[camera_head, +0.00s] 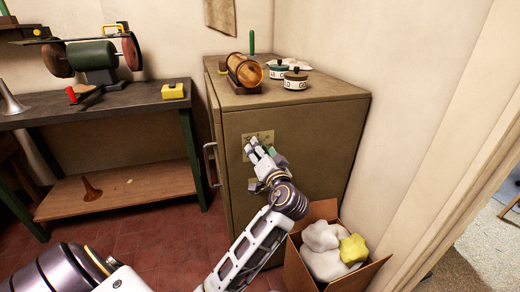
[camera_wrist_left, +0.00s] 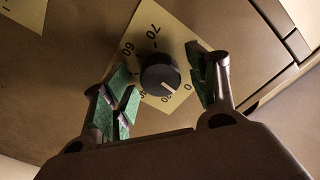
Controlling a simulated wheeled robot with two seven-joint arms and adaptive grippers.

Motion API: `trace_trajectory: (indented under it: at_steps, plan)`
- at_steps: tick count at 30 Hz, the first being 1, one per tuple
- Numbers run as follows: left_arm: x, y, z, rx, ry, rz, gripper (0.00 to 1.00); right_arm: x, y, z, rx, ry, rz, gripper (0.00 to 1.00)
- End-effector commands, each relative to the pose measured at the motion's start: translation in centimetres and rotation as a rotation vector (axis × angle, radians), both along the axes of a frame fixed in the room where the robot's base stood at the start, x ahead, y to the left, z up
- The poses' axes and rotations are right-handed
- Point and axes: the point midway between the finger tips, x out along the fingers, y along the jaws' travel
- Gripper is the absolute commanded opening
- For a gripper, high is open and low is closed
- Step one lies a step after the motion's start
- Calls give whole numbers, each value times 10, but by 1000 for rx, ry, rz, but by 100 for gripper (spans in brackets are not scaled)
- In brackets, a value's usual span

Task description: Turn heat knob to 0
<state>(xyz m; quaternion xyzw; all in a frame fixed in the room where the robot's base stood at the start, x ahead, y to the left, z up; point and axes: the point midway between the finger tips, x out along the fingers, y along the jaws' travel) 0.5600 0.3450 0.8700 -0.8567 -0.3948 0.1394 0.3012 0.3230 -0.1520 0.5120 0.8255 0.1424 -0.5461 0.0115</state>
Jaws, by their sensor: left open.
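The heat knob (camera_wrist_left: 160,76) is a round dark knob with a pale pointer line. It sits on a yellow numbered plate (camera_wrist_left: 150,30) on the brown cabinet front. Its pointer slants to the lower right, just below the 0 mark. In the head view the plate (camera_head: 250,138) shows, but my gripper hides the knob. My left gripper (camera_head: 264,152) is in front of the plate. In the left wrist view its open green-padded fingers (camera_wrist_left: 165,88) stand on either side of the knob, with gaps showing; contact is not visible. My right gripper is not in view.
The cabinet (camera_head: 310,125) has a handle (camera_head: 211,165) at its left edge. A wooden barrel (camera_head: 245,71) and labelled pots (camera_head: 295,80) stand on top. A cardboard box (camera_head: 294,262) with white and yellow cloths is at lower right. A workbench (camera_head: 130,100) with a grinder stands left.

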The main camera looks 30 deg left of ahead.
Motion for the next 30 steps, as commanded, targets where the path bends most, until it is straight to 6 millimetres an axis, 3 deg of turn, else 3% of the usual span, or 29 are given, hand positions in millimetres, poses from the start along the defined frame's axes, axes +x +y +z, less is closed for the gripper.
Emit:
trace_trajectory:
  at_steps: [12, 23, 30]
  plan:
    - [-1, -1, 0, 0, 0, 0, 58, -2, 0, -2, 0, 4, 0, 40]
    - [-1, -1, 0, 0, 0, 0, 13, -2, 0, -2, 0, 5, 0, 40]
    - [-1, -1, -1, -21, -23, -1, 12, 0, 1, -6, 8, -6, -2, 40]
